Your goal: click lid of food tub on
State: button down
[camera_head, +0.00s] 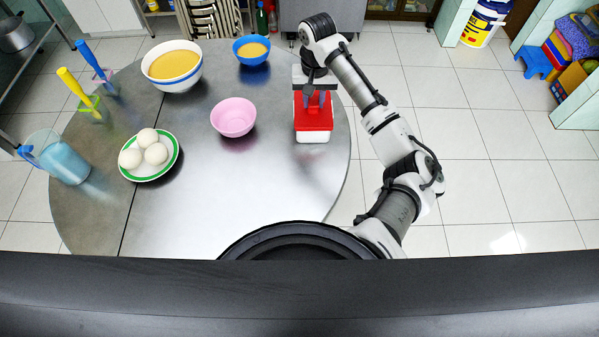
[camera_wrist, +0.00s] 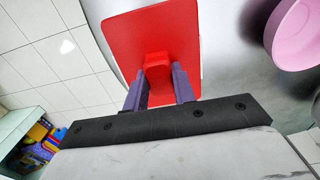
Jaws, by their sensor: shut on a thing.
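The food tub (camera_head: 312,137) is a white box near the right edge of the round table. Its red lid (camera_head: 313,119) lies over the top of the tub; I cannot tell whether it is fully seated. My gripper (camera_head: 315,99) is above the lid, its fingers pointing down. In the wrist view my gripper (camera_wrist: 159,84) is shut on the red raised handle of the lid (camera_wrist: 157,30), one purple finger on each side. The lid hides the tub in the wrist view.
A pink bowl (camera_head: 233,117) stands left of the tub and also shows in the wrist view (camera_wrist: 297,35). A blue bowl (camera_head: 251,50), a large white bowl (camera_head: 172,66), a plate of eggs (camera_head: 150,155) and a blue jug (camera_head: 62,160) stand farther away. The table's front middle is clear.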

jog(key=shift+f, duration=0.25)
jog(key=c, duration=1.1)
grip_release()
jog(key=shift+c, duration=1.2)
jog(key=shift+r, duration=0.2)
jog(key=shift+r, duration=0.85)
jog(key=shift+r, duration=2.5)
